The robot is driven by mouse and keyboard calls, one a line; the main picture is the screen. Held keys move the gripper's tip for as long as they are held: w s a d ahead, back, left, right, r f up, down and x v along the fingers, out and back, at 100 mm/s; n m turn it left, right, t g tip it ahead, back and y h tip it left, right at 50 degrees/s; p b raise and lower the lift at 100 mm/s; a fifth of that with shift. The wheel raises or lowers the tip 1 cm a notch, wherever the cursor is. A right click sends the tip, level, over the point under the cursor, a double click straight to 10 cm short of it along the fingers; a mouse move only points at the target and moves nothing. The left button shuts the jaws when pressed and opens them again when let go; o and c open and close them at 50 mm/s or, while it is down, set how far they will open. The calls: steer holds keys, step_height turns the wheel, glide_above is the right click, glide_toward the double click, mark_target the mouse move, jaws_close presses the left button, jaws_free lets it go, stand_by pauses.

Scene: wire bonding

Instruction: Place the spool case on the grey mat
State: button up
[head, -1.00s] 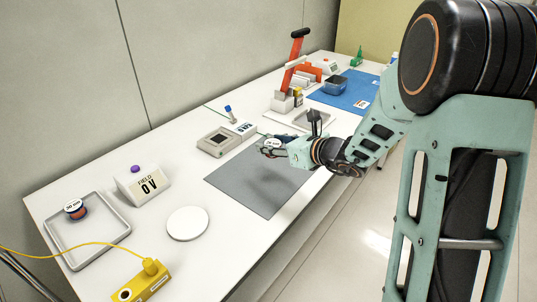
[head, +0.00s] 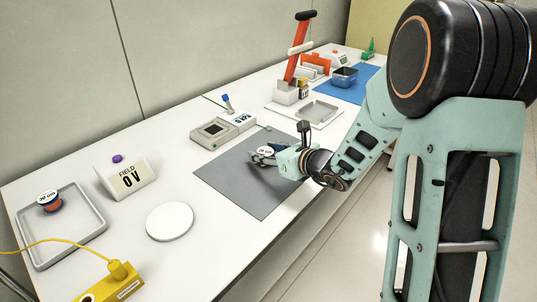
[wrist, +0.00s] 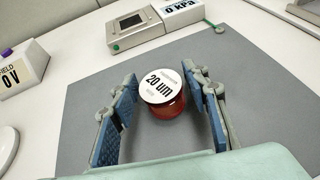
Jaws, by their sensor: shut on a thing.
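The spool case is a small reddish round case with a white lid marked "20 um" (wrist: 162,93). In the wrist view it sits upright between the blue-padded fingertips of my gripper (wrist: 162,88), which is shut on it. In the head view the spool case (head: 264,151) and my gripper (head: 266,156) are low over the grey mat (head: 233,181). The mat also fills most of the wrist view (wrist: 85,85). I cannot tell whether the case's underside touches the mat.
A grey device with a screen (head: 214,131) and a kPa display (head: 242,119) stand behind the mat. To the left are a white disc (head: 170,221), a "FIELD 0 V" sign (head: 130,178) and a tray (head: 95,232) holding another spool (head: 49,202). The mat's front part is clear.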

steer(key=shift+f, duration=0.1)
steer(key=o, duration=1.3)
steer(key=shift+r, duration=0.2)
steer(key=p+v, duration=0.2)
steer(key=v, duration=0.8)
steer(key=shift+s+d+r, duration=0.2)
steer(key=shift+d, duration=0.05)
steer(key=shift+s+d+r, duration=0.15)
steer(key=shift+s+d, duration=0.2)
steer(key=shift+s, duration=0.2)
